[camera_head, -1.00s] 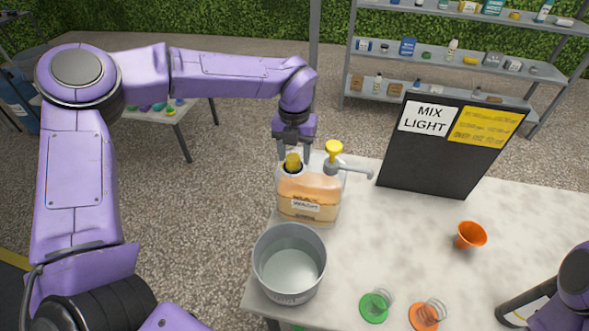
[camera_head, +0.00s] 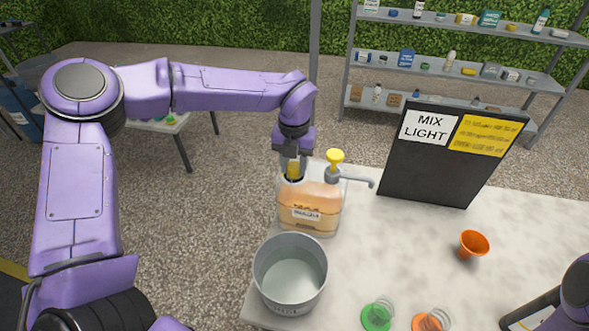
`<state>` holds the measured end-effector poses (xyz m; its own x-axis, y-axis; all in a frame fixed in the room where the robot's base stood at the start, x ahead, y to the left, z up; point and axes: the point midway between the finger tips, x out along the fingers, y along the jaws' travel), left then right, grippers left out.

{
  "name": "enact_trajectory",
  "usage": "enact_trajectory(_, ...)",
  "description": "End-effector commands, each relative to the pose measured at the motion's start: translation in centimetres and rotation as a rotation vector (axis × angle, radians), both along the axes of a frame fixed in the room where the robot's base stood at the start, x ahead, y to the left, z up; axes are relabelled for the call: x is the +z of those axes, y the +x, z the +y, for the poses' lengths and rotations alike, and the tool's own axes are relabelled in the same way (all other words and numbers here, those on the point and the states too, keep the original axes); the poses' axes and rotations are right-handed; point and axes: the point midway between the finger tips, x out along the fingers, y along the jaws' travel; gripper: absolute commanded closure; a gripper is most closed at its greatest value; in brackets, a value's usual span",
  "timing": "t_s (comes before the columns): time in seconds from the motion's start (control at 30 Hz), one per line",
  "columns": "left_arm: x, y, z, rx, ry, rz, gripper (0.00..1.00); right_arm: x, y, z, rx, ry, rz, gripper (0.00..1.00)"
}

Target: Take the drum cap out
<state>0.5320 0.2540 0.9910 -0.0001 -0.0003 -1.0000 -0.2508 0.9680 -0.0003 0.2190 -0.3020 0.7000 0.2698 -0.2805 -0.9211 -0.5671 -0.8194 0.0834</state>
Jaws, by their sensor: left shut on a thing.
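The drum (camera_head: 309,208) is a clear container of orange liquid with a label, standing on the table's left part. A pump with a yellow top (camera_head: 335,157) and a grey spout rises from it. The yellow drum cap (camera_head: 293,170) is at the drum's dark-rimmed opening, left of the pump. My left gripper (camera_head: 293,166) points down over the opening and is shut on the cap. I cannot tell whether the cap is clear of the rim. My right arm shows at the lower right edge; its gripper is not clearly visible.
A metal pot (camera_head: 290,275) stands in front of the drum. A black board (camera_head: 450,155) reading MIX LIGHT stands behind on the right. An orange funnel (camera_head: 473,244) and green (camera_head: 377,316) and orange (camera_head: 430,321) items lie on the table (camera_head: 400,250). Its middle is clear.

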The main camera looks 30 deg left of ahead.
Motion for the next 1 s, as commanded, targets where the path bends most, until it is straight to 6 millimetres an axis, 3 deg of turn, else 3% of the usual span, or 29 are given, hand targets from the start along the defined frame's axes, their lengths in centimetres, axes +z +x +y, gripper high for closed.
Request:
enact_trajectory(0.8,4.7,0.0,0.0,0.0,0.0,0.001,0.94,3.9,0.0,0.0,0.0,0.0,0.0,0.57)
enact_trajectory(1.0,4.7,0.0,0.0,0.0,0.0,0.001,0.94,3.9,0.0,0.0,0.0,0.0,0.0,0.57)
